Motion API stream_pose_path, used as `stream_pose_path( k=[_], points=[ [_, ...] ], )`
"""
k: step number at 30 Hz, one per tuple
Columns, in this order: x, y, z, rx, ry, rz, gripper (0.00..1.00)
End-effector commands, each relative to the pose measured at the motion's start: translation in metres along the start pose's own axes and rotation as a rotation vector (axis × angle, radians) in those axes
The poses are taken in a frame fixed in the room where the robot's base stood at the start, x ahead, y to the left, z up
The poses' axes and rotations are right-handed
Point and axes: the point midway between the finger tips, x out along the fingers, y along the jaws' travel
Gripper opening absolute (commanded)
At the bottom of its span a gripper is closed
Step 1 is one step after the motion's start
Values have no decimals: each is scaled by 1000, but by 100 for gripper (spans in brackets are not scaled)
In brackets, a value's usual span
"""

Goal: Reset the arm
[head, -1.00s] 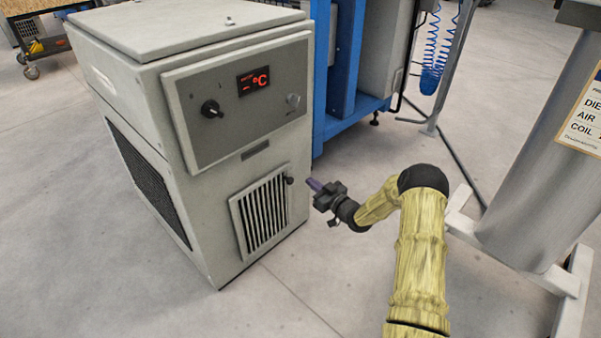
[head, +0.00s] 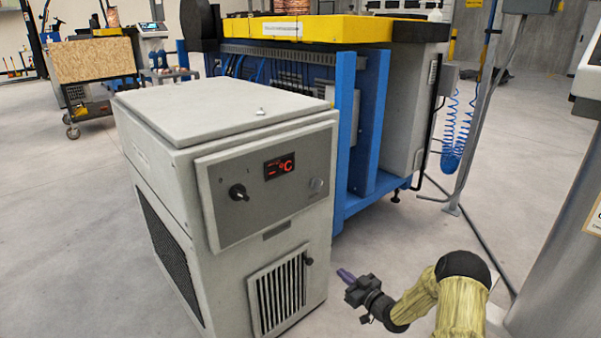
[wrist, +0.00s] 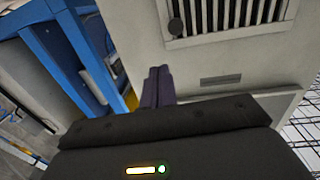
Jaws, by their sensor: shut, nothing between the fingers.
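My gripper (head: 346,275) is at the end of my yellow-sleeved arm, low at the right of a grey chiller cabinet (head: 226,142) in the head view. Its purple fingers are shut together with nothing between them. A gap of floor shows between the fingertips and the cabinet in the head view. In the wrist view the shut fingers (wrist: 158,86) point toward the cabinet's grey front (wrist: 230,66), below its vent grille (wrist: 225,15).
A blue-framed machine (head: 360,125) with a yellow top stands behind the cabinet. A grey column (head: 560,270) stands close right of my arm. A thin post (head: 478,110) and blue coiled hose (head: 455,135) are behind.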

Motion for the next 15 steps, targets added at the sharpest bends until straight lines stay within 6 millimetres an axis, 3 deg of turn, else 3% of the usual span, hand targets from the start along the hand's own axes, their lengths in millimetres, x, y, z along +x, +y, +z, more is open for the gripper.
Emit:
stream_pose_path(
  k=[8,15],
  points=[
    [5,-12,-52,-37,-259,52,0],
    [-20,-30,-100,-44,-529,147,0]
  ],
)
